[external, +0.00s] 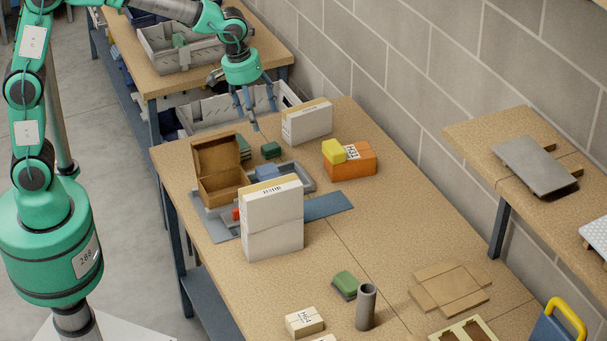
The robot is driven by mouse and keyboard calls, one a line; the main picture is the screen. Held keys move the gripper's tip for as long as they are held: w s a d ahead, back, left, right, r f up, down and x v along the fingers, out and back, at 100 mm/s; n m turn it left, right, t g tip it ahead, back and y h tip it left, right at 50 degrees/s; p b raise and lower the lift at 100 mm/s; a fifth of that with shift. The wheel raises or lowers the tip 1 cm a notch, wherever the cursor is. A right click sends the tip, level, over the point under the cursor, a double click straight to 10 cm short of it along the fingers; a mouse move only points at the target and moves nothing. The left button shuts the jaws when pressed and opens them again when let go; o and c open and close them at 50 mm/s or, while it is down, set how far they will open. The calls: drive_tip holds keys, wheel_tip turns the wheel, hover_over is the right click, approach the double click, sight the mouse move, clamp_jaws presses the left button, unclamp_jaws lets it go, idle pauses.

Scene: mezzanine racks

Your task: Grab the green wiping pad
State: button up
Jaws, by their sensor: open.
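Several green pieces show, and I cannot tell for certain which is the wiping pad. A green pad with a grey underside (345,284) lies on the near part of the table, beside a grey cylinder. A small dark green block (271,150) lies farther back, near the white box. Another green piece (243,147) shows partly behind the open cardboard box. My gripper (254,112) is open and empty, fingers pointing down, above the far end of the table. In the picture it is just above the dark green block and far from the near pad.
White boxes (273,222) stand stacked mid-table beside an open brown box (220,172) and a grey tray (309,181). An orange box (350,160) carries a yellow block (334,151). The grey cylinder (366,307) stands upright. The table's centre right is clear.

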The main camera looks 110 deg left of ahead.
drive_tip(key=a+f+n+p, duration=0.2)
drive_tip(key=a+f+n, duration=0.3)
drive_tip(key=a, duration=0.7)
drive_tip(key=n+g+h+p, duration=0.1)
drive_tip(key=n+g+p, duration=0.15)
drive_tip(key=n, duration=0.45)
hover_over(271, 146)
wheel_tip(271, 146, down, 20)
drive_tip(key=shift+r+t, duration=0.1)
drive_tip(key=shift+t, duration=0.15)
drive_tip(key=shift+p, duration=0.3)
drive_tip(key=shift+f, duration=4.3)
drive_tip(key=shift+f, duration=0.1)
drive_tip(key=shift+f+p, duration=0.65)
drive_tip(key=shift+f, duration=1.85)
